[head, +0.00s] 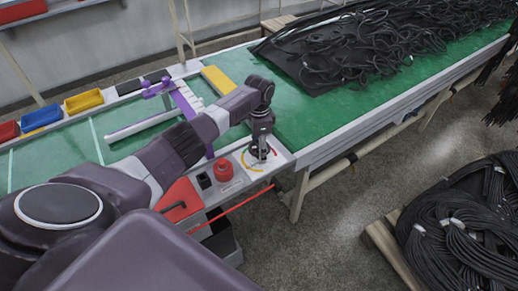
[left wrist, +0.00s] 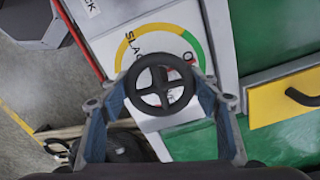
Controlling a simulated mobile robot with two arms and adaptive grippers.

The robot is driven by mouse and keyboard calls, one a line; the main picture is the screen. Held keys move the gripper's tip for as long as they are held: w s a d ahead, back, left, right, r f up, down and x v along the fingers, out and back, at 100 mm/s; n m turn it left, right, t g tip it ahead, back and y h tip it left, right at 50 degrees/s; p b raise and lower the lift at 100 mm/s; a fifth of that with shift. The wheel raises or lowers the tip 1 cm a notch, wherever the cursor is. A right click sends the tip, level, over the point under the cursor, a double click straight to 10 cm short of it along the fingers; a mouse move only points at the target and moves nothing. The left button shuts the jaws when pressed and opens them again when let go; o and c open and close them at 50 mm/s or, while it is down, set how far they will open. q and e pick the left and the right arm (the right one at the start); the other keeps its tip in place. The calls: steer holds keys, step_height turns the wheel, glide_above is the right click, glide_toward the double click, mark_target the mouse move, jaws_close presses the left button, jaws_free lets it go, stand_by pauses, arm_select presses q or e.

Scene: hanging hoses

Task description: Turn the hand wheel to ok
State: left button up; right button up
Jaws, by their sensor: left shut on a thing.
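The black four-spoked hand wheel (left wrist: 160,88) sits over a white dial plate (left wrist: 145,42) in the left wrist view. In the head view my left gripper (head: 260,148) points down onto the dial at the bench corner and mostly covers the wheel. I cannot make out a pointer. My right gripper is not in view.
A red knob (head: 223,171) and a small black block (head: 204,181) stand left of the dial. Black hoses (head: 370,45) lie on the green bench top (head: 300,115). A yellow block (head: 216,80) lies behind my arm. Coiled hoses (head: 465,215) rest on a floor pallet.

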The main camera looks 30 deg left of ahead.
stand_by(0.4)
arm_select(q)
steer(key=o, duration=1.2)
steer(key=shift+c, duration=0.2)
step_height(320, 180, up, 12)
